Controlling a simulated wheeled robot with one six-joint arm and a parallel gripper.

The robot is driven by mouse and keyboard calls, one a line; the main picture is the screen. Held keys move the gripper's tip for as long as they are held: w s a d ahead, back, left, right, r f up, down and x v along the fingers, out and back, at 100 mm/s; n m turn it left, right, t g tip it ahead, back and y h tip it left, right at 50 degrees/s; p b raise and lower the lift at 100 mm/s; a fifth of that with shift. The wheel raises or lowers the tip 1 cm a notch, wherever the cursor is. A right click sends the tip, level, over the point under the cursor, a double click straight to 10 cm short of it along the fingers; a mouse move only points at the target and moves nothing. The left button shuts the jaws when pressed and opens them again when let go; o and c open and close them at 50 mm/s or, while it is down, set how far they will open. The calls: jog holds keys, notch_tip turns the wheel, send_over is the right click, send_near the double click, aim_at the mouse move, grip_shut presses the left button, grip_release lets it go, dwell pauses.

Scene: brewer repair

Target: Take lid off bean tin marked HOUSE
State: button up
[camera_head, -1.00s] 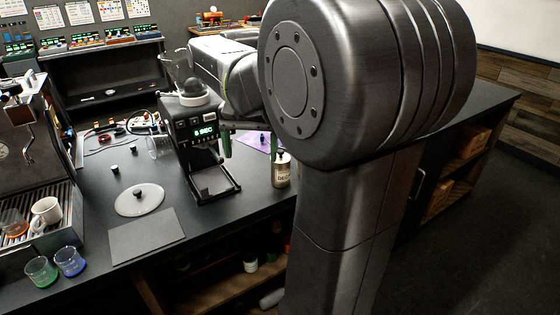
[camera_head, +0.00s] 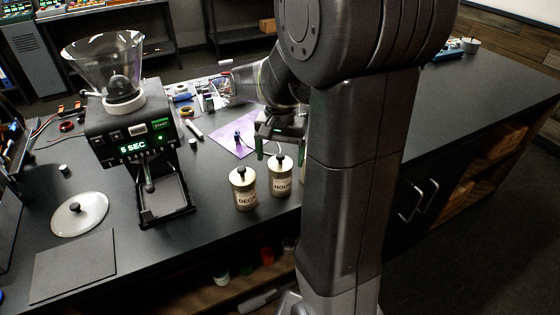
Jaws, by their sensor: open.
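The bean tin marked HOUSE (camera_head: 281,186) stands upright on the dark counter, just left of my arm's column. Its lid (camera_head: 280,160), with a dark knob on top, sits on it. A similar lidded tin marked DEC... (camera_head: 243,200) stands close on its left; the end of its label is hard to read.
A grinder with a clear hopper (camera_head: 105,60) and lit display stands to the left. A glass lid (camera_head: 80,214) and a dark mat (camera_head: 75,266) lie at the far left. A purple sheet (camera_head: 230,142) lies behind the tins. The counter right of my arm (camera_head: 480,110) is mostly clear.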

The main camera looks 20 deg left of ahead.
jog(key=c, duration=1)
jog(key=shift+c, duration=0.2)
jog(key=shift+w, duration=0.1)
